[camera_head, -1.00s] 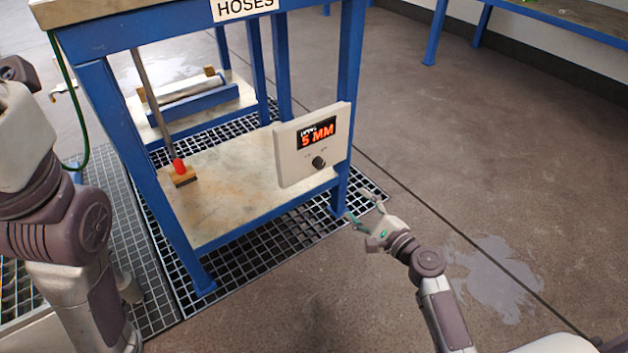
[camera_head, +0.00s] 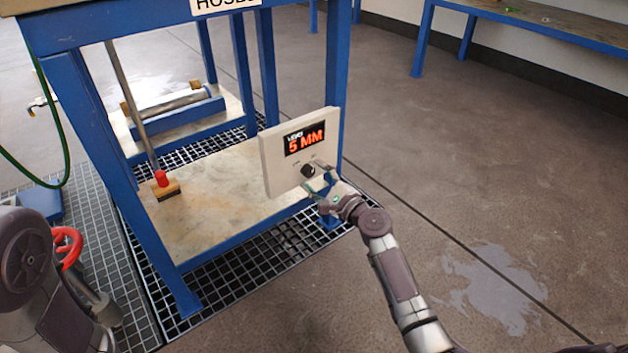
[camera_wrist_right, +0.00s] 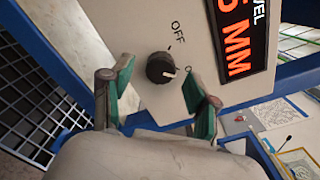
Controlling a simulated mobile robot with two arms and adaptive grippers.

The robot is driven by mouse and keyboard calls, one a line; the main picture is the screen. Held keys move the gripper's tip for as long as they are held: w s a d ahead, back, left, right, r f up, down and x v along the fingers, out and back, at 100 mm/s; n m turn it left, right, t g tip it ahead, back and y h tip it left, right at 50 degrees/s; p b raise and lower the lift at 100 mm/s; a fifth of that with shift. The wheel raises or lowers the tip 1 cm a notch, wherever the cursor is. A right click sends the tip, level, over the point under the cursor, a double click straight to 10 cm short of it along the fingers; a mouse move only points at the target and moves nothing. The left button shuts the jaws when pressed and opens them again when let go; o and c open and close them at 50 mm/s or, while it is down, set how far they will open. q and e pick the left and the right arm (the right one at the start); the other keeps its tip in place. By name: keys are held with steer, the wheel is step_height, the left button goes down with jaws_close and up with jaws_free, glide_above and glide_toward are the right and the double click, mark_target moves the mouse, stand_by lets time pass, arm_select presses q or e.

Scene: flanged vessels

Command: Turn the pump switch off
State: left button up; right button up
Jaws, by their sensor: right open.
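The pump switch is a round black knob (camera_head: 308,170) on a white panel (camera_head: 282,175) below a red display reading 5 MM. In the right wrist view the knob (camera_wrist_right: 161,68) has a white pointer mark turned away from the OFF label, toward a second label mostly hidden by a finger. My right gripper (camera_head: 318,178) is open just in front of the panel. In the wrist view its green-padded fingers (camera_wrist_right: 160,85) stand on either side of the knob, with gaps showing; I see no grip on it. My left gripper is out of view.
The panel stands at the front right of the blue bench's lower shelf (camera_head: 215,205). A squeegee with a red part (camera_head: 160,178) is on that shelf. A red handwheel (camera_head: 68,248) is at left. Floor at right is open, with a wet patch (camera_head: 490,285).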

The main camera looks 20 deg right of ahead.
steer(key=shift+w+a, duration=0.15)
steer(key=shift+w, duration=0.25)
steer(key=shift+c, duration=0.4)
jaws_close()
